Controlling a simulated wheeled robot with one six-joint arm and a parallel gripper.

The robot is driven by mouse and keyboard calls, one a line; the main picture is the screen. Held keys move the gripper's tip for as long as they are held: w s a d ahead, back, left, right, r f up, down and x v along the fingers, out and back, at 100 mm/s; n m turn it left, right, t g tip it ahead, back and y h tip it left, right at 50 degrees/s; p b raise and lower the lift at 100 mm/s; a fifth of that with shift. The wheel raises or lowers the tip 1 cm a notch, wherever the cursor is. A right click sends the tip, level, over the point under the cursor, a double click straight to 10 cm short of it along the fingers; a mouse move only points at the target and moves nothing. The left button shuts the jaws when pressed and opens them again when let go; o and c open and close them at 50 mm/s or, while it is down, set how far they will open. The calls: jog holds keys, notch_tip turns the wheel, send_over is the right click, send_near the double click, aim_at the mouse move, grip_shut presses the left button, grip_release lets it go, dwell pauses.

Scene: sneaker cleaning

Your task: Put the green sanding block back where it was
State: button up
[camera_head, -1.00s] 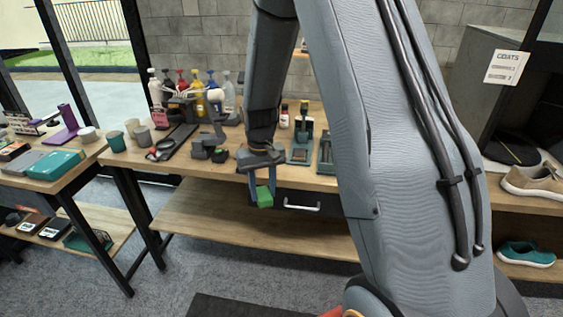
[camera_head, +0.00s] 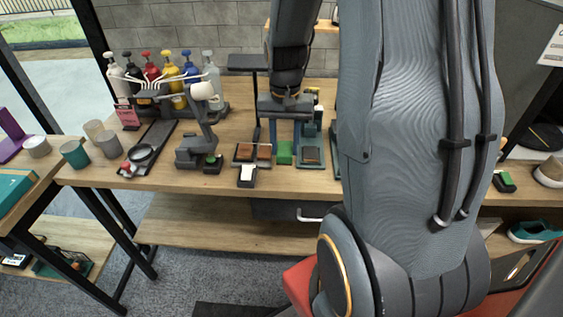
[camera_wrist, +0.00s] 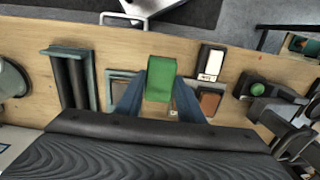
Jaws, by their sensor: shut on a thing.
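The green sanding block (camera_head: 284,152) is between the two blue fingers of my gripper (camera_head: 284,158), above the workbench top (camera_head: 215,185). In the wrist view the green block (camera_wrist: 160,78) also shows between the fingers of my gripper (camera_wrist: 159,96). I cannot tell whether the block touches anything below it. A tray with brown blocks (camera_head: 243,160) is just left of it in the head view, and a teal tray with a brown block (camera_head: 312,165) is just right. In the wrist view, the fingers and block hide part of the trays.
A small black block with a white face (camera_head: 247,175) lies in front of the left tray. A black stand with a green button (camera_head: 205,162) is farther left. Several pump bottles (camera_head: 170,75) stand behind. A drawer handle (camera_head: 310,216) is below the bench edge.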

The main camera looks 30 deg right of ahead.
aim_at(284, 149)
jog(key=shift+f+p, duration=0.6)
jog(key=shift+f, duration=2.85)
jog(key=o, duration=1.2)
jog(key=shift+f, duration=0.15)
notch_tip(284, 149, up, 12)
jog(key=shift+f+b, duration=0.1)
jog(key=shift+b, duration=1.15)
jog(key=shift+s+a+r, duration=0.1)
jog(key=shift+a+r, duration=0.1)
jog(key=shift+a, duration=0.05)
jog(key=s+a+f+n, duration=0.1)
jog(key=s+a+n, duration=0.2)
jog(key=a, duration=0.3)
jog(key=s+a+f+n+t, duration=0.1)
jog(key=s+a+n, duration=0.2)
jog(key=a, duration=0.3)
jog(key=shift+s+a+f+n, duration=0.2)
jog(key=shift+s+n, duration=0.2)
jog(key=shift+s, duration=0.25)
jog(key=shift+c, duration=0.3)
